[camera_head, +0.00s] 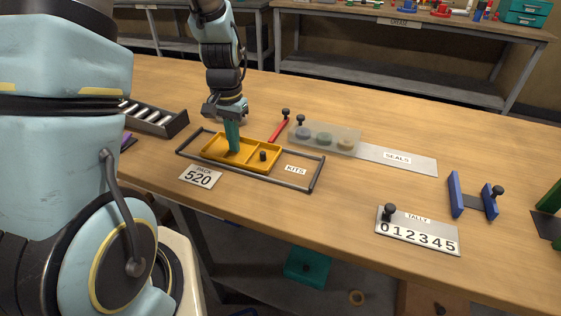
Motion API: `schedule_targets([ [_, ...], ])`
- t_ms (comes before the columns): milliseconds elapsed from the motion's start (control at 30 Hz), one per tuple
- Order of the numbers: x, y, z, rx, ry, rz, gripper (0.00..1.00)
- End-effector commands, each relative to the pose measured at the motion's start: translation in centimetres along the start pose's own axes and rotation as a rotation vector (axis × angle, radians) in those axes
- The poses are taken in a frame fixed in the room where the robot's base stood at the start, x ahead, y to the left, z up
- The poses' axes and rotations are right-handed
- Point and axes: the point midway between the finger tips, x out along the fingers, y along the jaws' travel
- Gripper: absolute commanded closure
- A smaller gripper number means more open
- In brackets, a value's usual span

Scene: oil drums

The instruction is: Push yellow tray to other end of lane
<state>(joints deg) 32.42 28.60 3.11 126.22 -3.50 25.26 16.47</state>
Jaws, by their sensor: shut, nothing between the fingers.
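The yellow tray (272,165) lies flat on the wooden table inside a lane bordered by thin dark rails (245,179). It sits in the left and middle part of the lane. A white KITS label (296,169) lies on bare lane floor to its right. The tray has shallow compartments and a small dark knob (263,156) standing in it. My gripper (233,149) points down with its teal fingers shut and empty. The fingertips reach into the left part of the tray. Whether they touch its floor or a wall I cannot tell.
A PACK 520 card (200,177) lies in front of the lane. A red-handled tool (278,130) and a clear box of round seals (324,138) stand behind it. A tally plate (417,230) and a blue holder (473,197) are to the right.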

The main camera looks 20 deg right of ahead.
Motion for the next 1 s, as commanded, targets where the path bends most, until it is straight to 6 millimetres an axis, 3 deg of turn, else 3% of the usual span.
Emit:
schedule_targets([
  [700, 0.0, -3.3, 0.1, 0.000, 0.000, 0.000, 1.00],
  [1000, 0.0, -3.4, 0.1, 0.000, 0.000, 0.000, 1.00],
])
